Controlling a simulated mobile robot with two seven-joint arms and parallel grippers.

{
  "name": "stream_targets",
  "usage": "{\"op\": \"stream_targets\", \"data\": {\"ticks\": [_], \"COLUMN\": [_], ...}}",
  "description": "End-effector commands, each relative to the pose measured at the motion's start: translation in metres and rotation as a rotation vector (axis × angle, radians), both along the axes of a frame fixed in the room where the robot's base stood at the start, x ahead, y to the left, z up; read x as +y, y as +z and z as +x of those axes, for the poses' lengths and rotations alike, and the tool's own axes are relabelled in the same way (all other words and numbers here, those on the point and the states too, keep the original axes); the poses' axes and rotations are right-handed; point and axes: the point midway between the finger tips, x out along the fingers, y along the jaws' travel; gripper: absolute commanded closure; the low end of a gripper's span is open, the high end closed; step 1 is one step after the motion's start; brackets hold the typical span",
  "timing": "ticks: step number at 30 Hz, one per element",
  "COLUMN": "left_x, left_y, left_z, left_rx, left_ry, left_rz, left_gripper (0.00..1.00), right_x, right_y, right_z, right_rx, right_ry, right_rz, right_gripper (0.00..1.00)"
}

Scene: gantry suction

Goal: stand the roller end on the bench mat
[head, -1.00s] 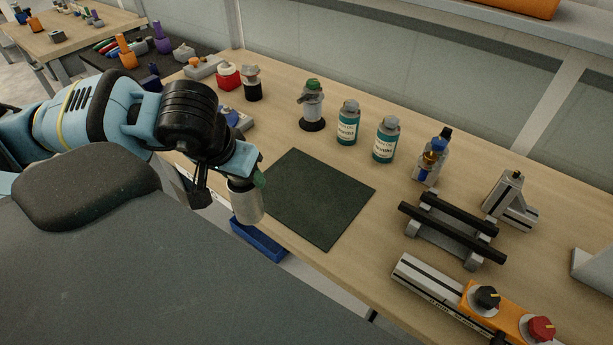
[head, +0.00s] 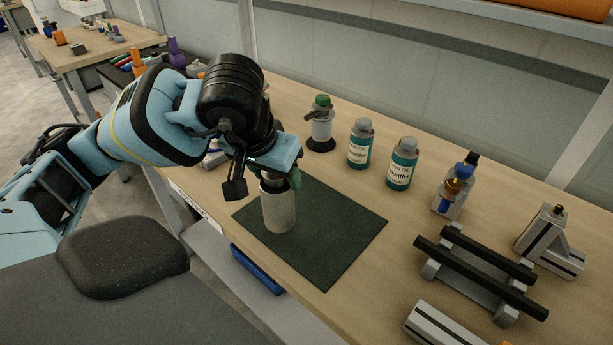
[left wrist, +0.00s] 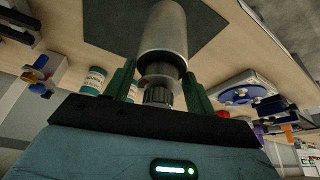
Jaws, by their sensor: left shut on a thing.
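The roller end (head: 278,208) is a pale metal cylinder with a narrower dark stub, held upright with the stub at the top. My left gripper (head: 284,180) is shut on the stub from above. In the left wrist view the roller end (left wrist: 164,35) points away between the green fingers of my left gripper (left wrist: 159,86). The bench mat (head: 335,235) is a dark green square on the wooden bench. The roller end appears over the mat's left part; I cannot tell whether its base touches. The mat (left wrist: 205,28) also shows in the left wrist view. My right gripper is not in view.
Two teal bottles (head: 360,146) (head: 401,166) and a green-topped device (head: 321,128) stand behind the mat. A grey stand with black rails (head: 478,275) is to the right. A blue bin (head: 257,270) sits below the bench's front edge. The mat's right part is clear.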

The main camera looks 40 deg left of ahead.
Motion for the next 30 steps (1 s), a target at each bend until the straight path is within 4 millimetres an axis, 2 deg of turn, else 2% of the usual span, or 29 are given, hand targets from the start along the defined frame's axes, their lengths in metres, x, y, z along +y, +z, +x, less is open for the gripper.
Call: {"op": "stream_targets", "data": {"ticks": [3, 9, 20, 27, 30], "left_x": [-0.008, -0.014, -0.018, -0.018, -0.018], "left_y": [0.002, -0.002, -0.004, -0.033, -0.038], "left_z": [0.023, 0.048, 0.06, 0.061, 0.061], "left_rx": [-0.006, -0.005, -0.005, -0.003, -0.004], "left_ry": [-0.001, 0.001, 0.0, 0.0, 0.0], "left_rz": [-0.004, -0.002, 0.0, 0.002, 0.001], "left_gripper": [1.0, 1.0, 1.0, 1.0, 1.0], "right_x": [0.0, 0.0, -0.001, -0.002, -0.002], "right_y": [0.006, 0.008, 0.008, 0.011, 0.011], "right_z": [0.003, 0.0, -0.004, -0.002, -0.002], "right_rx": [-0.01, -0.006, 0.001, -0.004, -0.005], "right_ry": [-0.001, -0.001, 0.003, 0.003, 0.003], "right_rz": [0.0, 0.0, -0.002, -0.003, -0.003], "right_gripper": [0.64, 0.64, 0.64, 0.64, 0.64]}}
